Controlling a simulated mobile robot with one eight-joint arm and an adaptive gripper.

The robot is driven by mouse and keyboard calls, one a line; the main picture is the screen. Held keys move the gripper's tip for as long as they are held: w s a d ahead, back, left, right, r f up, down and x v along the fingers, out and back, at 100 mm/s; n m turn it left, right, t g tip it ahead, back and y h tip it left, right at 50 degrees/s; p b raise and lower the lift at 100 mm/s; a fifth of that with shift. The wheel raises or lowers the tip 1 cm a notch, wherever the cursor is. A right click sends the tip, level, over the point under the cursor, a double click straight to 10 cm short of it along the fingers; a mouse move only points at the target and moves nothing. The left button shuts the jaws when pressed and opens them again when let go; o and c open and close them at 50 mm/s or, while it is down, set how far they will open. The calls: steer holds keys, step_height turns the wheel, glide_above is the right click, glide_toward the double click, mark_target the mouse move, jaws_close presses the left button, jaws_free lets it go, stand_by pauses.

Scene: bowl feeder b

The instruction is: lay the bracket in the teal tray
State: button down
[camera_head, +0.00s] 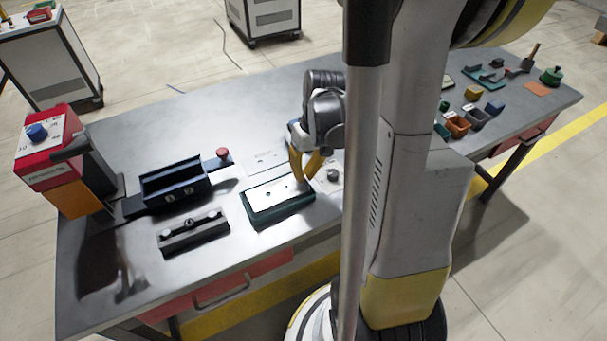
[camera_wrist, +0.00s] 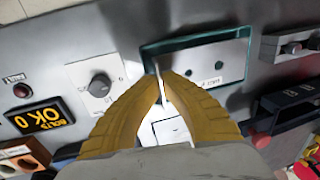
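The teal tray (camera_head: 283,217) lies on the grey bench and shows as a teal rim in the wrist view (camera_wrist: 148,47). The bracket (camera_head: 262,197) is a pale plate with dark holes, lying flat within the tray's outline; whether it rests on the floor cannot be told. The bracket also shows in the wrist view (camera_wrist: 230,73). A thin pale upright strip, seemingly its flange, stands at its end beside the tray's edge. My gripper (camera_head: 303,178) is over that end, its yellow fingers closed on the strip; the fingertips show in the wrist view (camera_wrist: 162,80).
A dark two-slot bin (camera_head: 175,188) and a dark fixture bar (camera_head: 194,233) stand left of the tray. A grey knob (camera_head: 333,175) is close to its right. A red control box (camera_head: 50,145) stands at the bench's left end. Small coloured bins (camera_head: 457,125) are far right.

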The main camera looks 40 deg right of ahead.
steer(key=shift+f+b, duration=0.9)
steer(key=shift+f, duration=0.1)
steer(key=c, duration=1.5)
jaws_free()
steer(key=shift+c, duration=0.2)
steer(key=shift+r, duration=0.15)
step_height(320, 180, up, 12)
steer(key=d, duration=0.2)
steer(key=shift+s, duration=0.35)
steer(key=a+r+n+t+h, duration=0.1)
steer(key=a+t, duration=0.2)
steer(key=a, duration=0.7)
steer(key=a+r+n+t+h, duration=0.1)
steer(key=a+r+n+t, duration=0.1)
steer(key=a, duration=0.8)
steer(key=shift+s+a+r+t, duration=0.3)
steer(key=shift+s+t, duration=0.15)
steer(key=shift+t, duration=0.25)
